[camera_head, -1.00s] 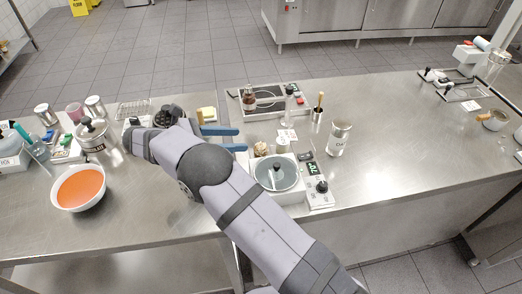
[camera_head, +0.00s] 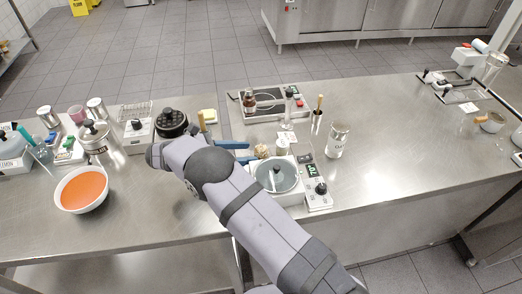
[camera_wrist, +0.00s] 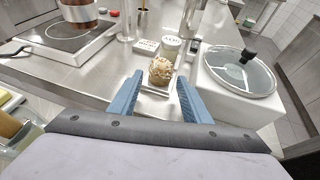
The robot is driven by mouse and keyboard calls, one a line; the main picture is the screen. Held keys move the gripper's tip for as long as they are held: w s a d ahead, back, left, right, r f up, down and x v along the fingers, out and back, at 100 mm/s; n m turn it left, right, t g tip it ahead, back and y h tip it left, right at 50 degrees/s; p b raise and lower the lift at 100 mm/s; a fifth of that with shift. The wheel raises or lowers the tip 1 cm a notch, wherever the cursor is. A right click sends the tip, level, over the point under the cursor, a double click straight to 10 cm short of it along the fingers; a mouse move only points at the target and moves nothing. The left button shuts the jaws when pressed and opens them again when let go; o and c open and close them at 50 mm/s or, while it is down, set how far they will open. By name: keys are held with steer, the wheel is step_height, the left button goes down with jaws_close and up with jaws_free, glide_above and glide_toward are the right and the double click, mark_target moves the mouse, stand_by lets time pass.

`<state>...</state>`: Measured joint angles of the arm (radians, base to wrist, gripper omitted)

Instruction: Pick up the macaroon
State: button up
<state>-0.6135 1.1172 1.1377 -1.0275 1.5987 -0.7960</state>
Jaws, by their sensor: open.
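The macaroon (camera_wrist: 160,71) is a small, round, tan-brown thing with a bumpy top, resting on a small pale base in the wrist view. In the head view the macaroon (camera_head: 262,151) shows just left of a small white-lidded jar. My gripper (camera_wrist: 156,84) has blue fingers, spread apart, with the macaroon between and just beyond their tips as seen from the wrist. In the head view my gripper (camera_head: 250,153) points right toward the macaroon. Nothing is held. I cannot tell whether the fingers are level with it.
A small white-lidded jar (camera_wrist: 171,44) stands just behind the macaroon. A hot plate (camera_wrist: 66,40) is at the left.

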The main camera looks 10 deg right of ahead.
mark_target(256, 151)
steer(key=x, duration=0.1)
steer(key=p+x, duration=0.1)
steer(key=x, duration=0.1)
steer(key=shift+d+r+p, duration=0.2)
steer(key=shift+d+p, duration=0.05)
steer(key=shift+p, duration=0.1)
steer(key=shift+w+d+f, duration=0.1)
steer(key=shift+d+f, duration=0.2)
steer(key=shift+d, duration=0.05)
steer(key=shift+c, duration=0.6)
steer(key=c, duration=0.7)
steer(key=shift+r, duration=0.15)
step_height(256, 151, up, 10)
steer(key=b, duration=0.2)
steer(key=shift+b, duration=0.3)
